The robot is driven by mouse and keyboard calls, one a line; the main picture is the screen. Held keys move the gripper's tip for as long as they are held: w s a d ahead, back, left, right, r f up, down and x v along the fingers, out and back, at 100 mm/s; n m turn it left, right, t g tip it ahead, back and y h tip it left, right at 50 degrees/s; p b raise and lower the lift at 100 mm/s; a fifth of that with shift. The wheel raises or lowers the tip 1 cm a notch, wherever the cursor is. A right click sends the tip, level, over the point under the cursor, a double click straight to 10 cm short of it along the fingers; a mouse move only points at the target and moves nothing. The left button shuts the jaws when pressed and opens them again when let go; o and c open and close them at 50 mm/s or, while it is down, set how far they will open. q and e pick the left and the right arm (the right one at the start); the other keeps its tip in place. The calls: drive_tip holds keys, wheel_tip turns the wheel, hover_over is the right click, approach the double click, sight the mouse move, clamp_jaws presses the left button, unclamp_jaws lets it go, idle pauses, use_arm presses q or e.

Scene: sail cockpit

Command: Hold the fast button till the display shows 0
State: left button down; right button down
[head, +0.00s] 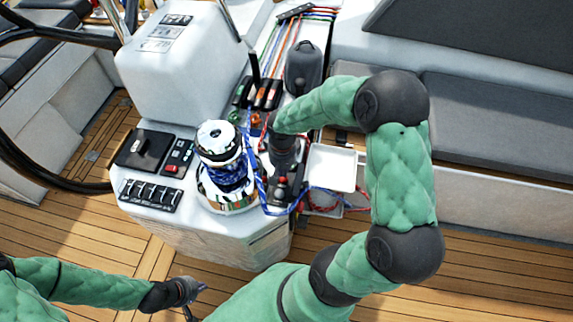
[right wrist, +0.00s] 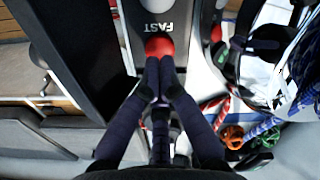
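The fast button (right wrist: 159,46) is a red round button below the upside-down word FAST on a dark panel (right wrist: 140,15) in the right wrist view. My right gripper (right wrist: 160,64) is shut and empty, with its fingertips together at the button's near edge. They seem to touch it, but I cannot tell whether it is pressed in. In the head view my right gripper (head: 283,163) points down at the control panel (head: 282,194), beside the winch. My left gripper (head: 190,298) is low at the bottom, away from the console; its fingers are unclear. No display reading is legible.
A chrome winch (head: 222,170) with blue rope stands left of the panel. Blue and red ropes (head: 318,192) hang by a white open box (head: 333,166). Levers and rope clutches (head: 262,93) lie behind. The wooden deck (head: 500,275) is clear at the right.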

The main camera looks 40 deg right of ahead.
drive_tip(key=shift+f+b, duration=1)
drive_tip(key=shift+f, duration=0.25)
idle(2.2)
wheel_tip(320, 180, up, 9)
drive_tip(key=p, duration=0.7)
drive_tip(key=shift+s, duration=0.1)
idle(0.3)
